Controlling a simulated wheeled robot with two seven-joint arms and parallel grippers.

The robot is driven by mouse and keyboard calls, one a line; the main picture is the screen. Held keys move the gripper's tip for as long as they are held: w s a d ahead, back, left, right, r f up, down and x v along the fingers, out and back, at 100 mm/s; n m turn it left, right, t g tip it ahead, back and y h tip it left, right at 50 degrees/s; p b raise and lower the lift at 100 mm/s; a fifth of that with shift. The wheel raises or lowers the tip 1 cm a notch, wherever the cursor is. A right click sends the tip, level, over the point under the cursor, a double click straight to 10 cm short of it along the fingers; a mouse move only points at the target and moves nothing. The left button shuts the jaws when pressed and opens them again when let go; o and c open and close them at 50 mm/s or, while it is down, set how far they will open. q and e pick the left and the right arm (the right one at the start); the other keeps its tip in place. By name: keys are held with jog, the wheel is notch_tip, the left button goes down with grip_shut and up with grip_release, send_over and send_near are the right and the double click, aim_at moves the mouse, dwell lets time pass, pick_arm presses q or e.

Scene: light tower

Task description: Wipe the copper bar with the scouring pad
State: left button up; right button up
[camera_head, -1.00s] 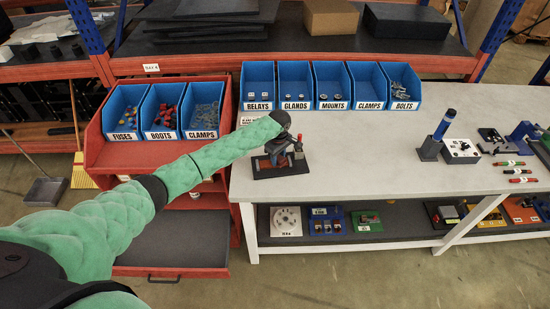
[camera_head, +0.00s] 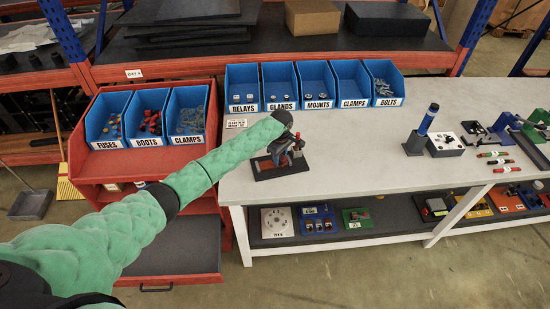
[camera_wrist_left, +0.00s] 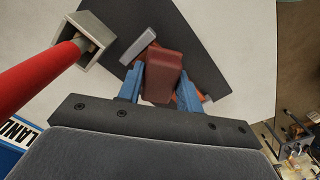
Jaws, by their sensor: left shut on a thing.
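The scouring pad (camera_wrist_left: 163,68) is a reddish-brown block between the blue fingers of my left gripper (camera_wrist_left: 161,88) in the left wrist view. The gripper is shut on it. In the head view my left gripper (camera_head: 281,150) is low over a dark base plate (camera_head: 291,171) at the bench's left end. The copper bar (camera_head: 265,168) lies on this plate, partly hidden by the gripper. In the wrist view, orange-brown edges of the bar (camera_wrist_left: 182,100) show beneath the pad. I cannot tell whether pad and bar touch. My right gripper is out of view.
A red-topped post (camera_head: 298,145) stands close beside the gripper; its red handle (camera_wrist_left: 38,78) looms in the wrist view. Labelled blue bins (camera_head: 317,85) line the bench's back. The bench's middle (camera_head: 360,140) is clear. A red bin stand (camera_head: 95,165) is left.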

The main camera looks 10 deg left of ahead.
aim_at(265, 164)
pick_arm(q)
jog(key=shift+w+d, duration=0.1)
jog(key=shift+d, duration=0.25)
jog(key=shift+a+r, duration=0.1)
jog(key=shift+s+a, duration=0.35)
jog(key=shift+a, duration=0.5)
jog(key=shift+s+a, duration=0.35)
jog(key=shift+a, duration=0.5)
jog(key=shift+s+a+f, duration=0.15)
jog(key=shift+s+a, duration=0.15)
jog(key=shift+a, duration=0.5)
jog(key=shift+s+a+f, duration=0.1)
jog(key=shift+s+a, duration=0.2)
jog(key=shift+a, duration=0.5)
jog(key=shift+s+a+r, duration=0.1)
jog(key=shift+s+a, duration=0.15)
jog(key=shift+a, duration=0.4)
jog(key=shift+s+a+f, duration=0.1)
jog(key=shift+s+a, duration=0.15)
jog(key=shift+a, duration=0.4)
jog(key=shift+s+a+r, duration=0.1)
jog(key=shift+s+a, duration=0.15)
jog(key=shift+a, duration=0.4)
jog(key=shift+d+r, duration=0.2)
jog(key=shift+r, duration=2.9)
